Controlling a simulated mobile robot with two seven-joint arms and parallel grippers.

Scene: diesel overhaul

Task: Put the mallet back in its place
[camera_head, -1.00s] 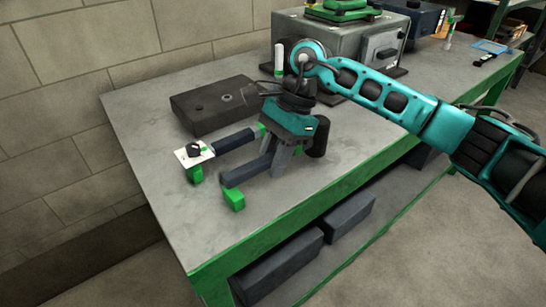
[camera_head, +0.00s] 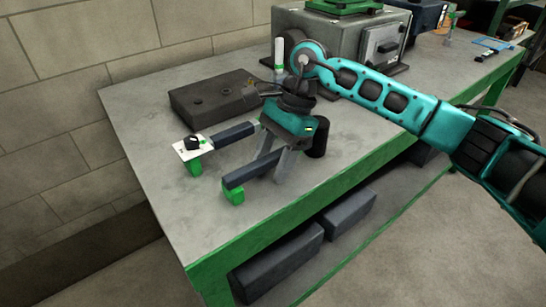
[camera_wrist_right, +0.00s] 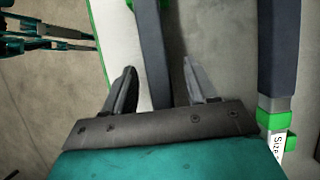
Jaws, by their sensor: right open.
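I cannot make out a mallet for certain. My right gripper (camera_head: 274,160) points down at the table with its fingers apart. In the right wrist view its two fingers (camera_wrist_right: 158,88) stand on either side of a dark bar (camera_wrist_right: 150,40), with gaps between. In the head view this front bar (camera_head: 250,171) has a green end block (camera_head: 233,191). A second dark bar (camera_head: 234,135) lies behind it, with a green end and a white card (camera_head: 182,151) bearing a black knob. In the wrist view this second bar (camera_wrist_right: 279,50) is at the right. My left gripper is not in view.
A dark flat block (camera_head: 213,104) with holes lies near the wall. A white upright cylinder (camera_head: 279,55) stands behind my arm. A grey machine box (camera_head: 340,42) is at the back. The workbench (camera_head: 150,110) has a green front edge, and its left corner is clear.

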